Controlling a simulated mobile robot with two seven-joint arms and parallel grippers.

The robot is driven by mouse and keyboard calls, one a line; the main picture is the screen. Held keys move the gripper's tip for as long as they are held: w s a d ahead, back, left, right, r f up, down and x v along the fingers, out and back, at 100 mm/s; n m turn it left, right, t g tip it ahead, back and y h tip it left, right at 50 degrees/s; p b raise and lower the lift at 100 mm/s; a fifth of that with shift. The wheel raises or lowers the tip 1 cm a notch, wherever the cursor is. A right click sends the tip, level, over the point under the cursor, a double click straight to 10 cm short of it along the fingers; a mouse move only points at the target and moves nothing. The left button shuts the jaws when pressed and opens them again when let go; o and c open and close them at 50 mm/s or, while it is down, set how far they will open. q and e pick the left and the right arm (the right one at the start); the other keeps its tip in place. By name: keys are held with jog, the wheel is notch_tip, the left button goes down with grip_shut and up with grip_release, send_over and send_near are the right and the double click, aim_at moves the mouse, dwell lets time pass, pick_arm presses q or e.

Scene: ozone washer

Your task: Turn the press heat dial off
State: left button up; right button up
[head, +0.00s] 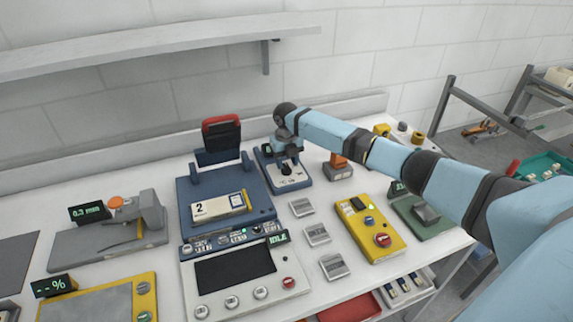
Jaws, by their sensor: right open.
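My right arm reaches in from the right, and its open gripper (288,160) points down over a small blue unit with a pale top panel (299,177). A black dial (286,169) on this panel sits right at the fingertips. I cannot tell whether the fingers touch it, and its setting is too small to read. The unit's small dark display is partly hidden by the gripper. To its left stands a blue press-like machine (182,197) with a red-handled part raised at the back and a block marked 2 on its bed. My left gripper is out of view.
A console (190,283) reading IDLE lies in front of the blue machine. A yellow box with a red button (394,247), small grey blocks (317,234) and an orange-topped item (338,169) stand nearby. A shelf (150,42) hangs on the wall above.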

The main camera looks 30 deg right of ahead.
aim_at(287, 166)
notch_tip(287, 166, up, 12)
jog(key=b, duration=0.1)
jog(key=shift+r, duration=0.15)
dwell(0.5)
